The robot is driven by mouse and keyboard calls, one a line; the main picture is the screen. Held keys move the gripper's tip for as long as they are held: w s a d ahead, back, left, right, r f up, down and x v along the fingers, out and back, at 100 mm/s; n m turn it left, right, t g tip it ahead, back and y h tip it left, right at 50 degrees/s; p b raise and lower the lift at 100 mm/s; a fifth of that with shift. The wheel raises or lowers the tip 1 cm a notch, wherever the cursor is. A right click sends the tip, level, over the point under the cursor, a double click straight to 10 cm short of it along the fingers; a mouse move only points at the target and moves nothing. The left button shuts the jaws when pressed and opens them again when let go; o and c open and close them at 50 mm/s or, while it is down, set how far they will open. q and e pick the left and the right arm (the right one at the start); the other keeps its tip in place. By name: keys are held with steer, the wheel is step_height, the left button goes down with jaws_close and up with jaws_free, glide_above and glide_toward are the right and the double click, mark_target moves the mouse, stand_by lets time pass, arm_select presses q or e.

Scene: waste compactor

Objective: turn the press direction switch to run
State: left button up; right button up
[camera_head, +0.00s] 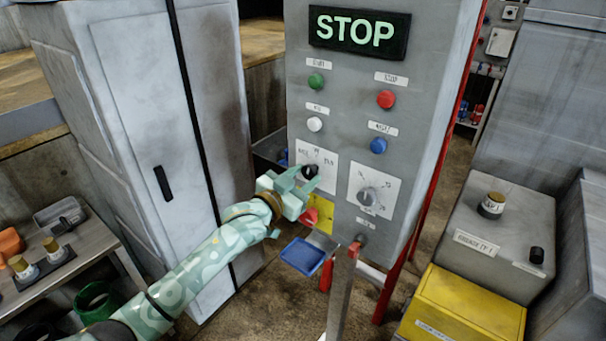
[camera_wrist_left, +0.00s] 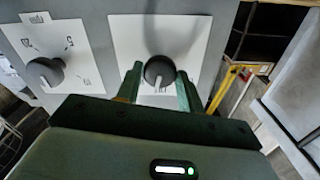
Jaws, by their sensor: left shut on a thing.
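The press direction switch, a dark round knob (camera_head: 310,171) on a white label plate, is on the front of the grey control cabinet (camera_head: 345,85). Its small lettering is too blurred to read surely. My left gripper (camera_head: 304,178) reaches it from the left and is shut on it. In the left wrist view the knob (camera_wrist_left: 159,71) sits between the two green fingers (camera_wrist_left: 159,88), its pale pointer line toward the bottom of that picture. The display (camera_head: 359,32) above reads STOP. My right gripper is not in view.
A second knob (camera_head: 369,196) sits to the right on its own plate. Green (camera_head: 316,81), red (camera_head: 386,99), white (camera_head: 315,124) and blue (camera_head: 378,146) buttons are above. A red knob (camera_head: 310,217) on yellow and a blue tray (camera_head: 303,255) are below.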

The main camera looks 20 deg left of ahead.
arm_select(q)
steer(key=m+p, duration=0.1)
steer(key=m, duration=0.2)
steer(key=shift+m, duration=0.3)
steer(key=shift+m+p, duration=0.55)
steer(key=shift+m, duration=1.25)
steer(key=shift+f, duration=0.1)
steer(key=o, duration=1)
steer(key=b+v, duration=0.1)
steer(key=v, duration=1.5)
steer(key=shift+s, duration=0.2)
